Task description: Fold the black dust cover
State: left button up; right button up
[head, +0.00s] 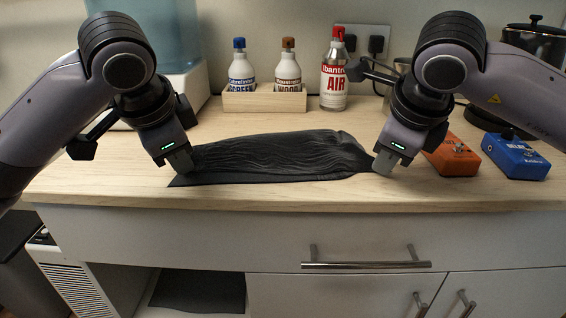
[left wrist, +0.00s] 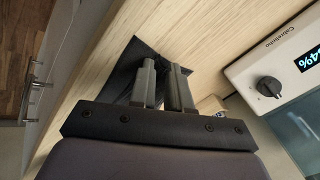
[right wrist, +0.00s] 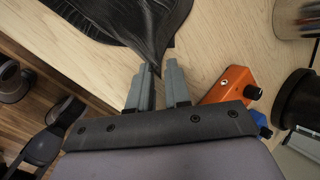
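The black dust cover (head: 262,156) lies folded and wrinkled on the wooden counter near its front edge, with a flat lower layer showing at the front. My left gripper (head: 183,165) is low at its left end; in the left wrist view the fingers (left wrist: 164,68) stand slightly apart over dark cloth. My right gripper (head: 380,168) is low at its right end; in the right wrist view the fingers (right wrist: 160,70) are a little apart, with a pointed corner of the cover (right wrist: 145,30) between their tips. The cloth's contact with the fingers is partly hidden.
An orange pedal (head: 452,157) and a blue pedal (head: 515,155) sit right of my right gripper. A wooden holder with two bottles (head: 265,101) and a red-and-white spray can (head: 334,80) stand behind the cover. The counter's front edge (head: 300,204) is close in front.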

pick_arm(q)
jog(key=o, duration=0.4)
pick_arm(e)
jog(key=o, duration=0.4)
pick_arm(q)
jog(key=shift+s+d+f, duration=0.1)
pick_arm(e)
jog(key=shift+s+a, duration=0.1)
